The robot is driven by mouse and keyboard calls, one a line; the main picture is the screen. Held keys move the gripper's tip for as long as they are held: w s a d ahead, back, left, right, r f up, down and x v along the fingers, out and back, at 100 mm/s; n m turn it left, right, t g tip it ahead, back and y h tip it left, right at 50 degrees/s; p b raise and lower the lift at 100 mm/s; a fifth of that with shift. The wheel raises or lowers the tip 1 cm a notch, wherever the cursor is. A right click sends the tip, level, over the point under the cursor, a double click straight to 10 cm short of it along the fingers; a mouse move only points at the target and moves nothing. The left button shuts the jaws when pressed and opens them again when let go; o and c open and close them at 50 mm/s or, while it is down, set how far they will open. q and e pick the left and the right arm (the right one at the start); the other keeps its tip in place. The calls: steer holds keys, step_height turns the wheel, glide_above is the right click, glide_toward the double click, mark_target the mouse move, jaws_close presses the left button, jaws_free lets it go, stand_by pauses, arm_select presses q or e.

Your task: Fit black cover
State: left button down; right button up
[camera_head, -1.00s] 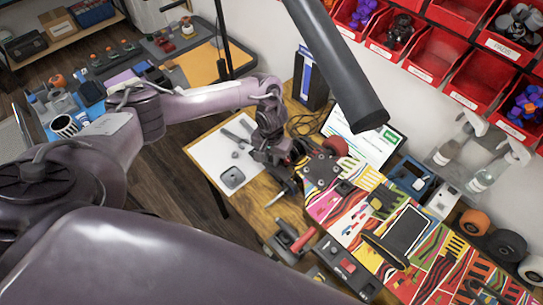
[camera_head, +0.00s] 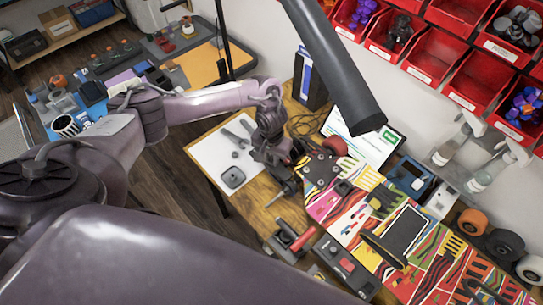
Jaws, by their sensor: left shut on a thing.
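My left gripper (camera_head: 284,186) is over the bench, between the white sheet and the near end of the patterned board (camera_head: 345,226). It is shut on a small dark thing, mostly hidden by the fingers, and I cannot tell whether this is the black cover. A black plate with light dots (camera_head: 319,170) is at the board's left end, just right of the gripper. A flat black rectangle (camera_head: 404,229) lies on the board's middle. A small dark square piece (camera_head: 233,177) lies on the white sheet (camera_head: 208,155). My right gripper is not in view.
A red-handled tool (camera_head: 301,240) and a dark box with red parts (camera_head: 346,263) lie at the bench's front. A laptop (camera_head: 368,145) stands behind the board. Spray bottles (camera_head: 487,170) and wheels (camera_head: 474,222) stand right. Red bins (camera_head: 436,55) hang above.

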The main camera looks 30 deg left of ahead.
arm_select(q)
steer(key=shift+f, duration=0.1)
steer(key=c, duration=1.2)
jaws_free()
steer(key=shift+c, duration=0.2)
steer(key=shift+c, duration=1)
step_height(320, 180, up, 3)
steer(key=p, duration=0.3)
steer(key=shift+r+p, duration=1.05)
steer(key=shift+p, duration=0.05)
steer(key=shift+r, duration=1.25)
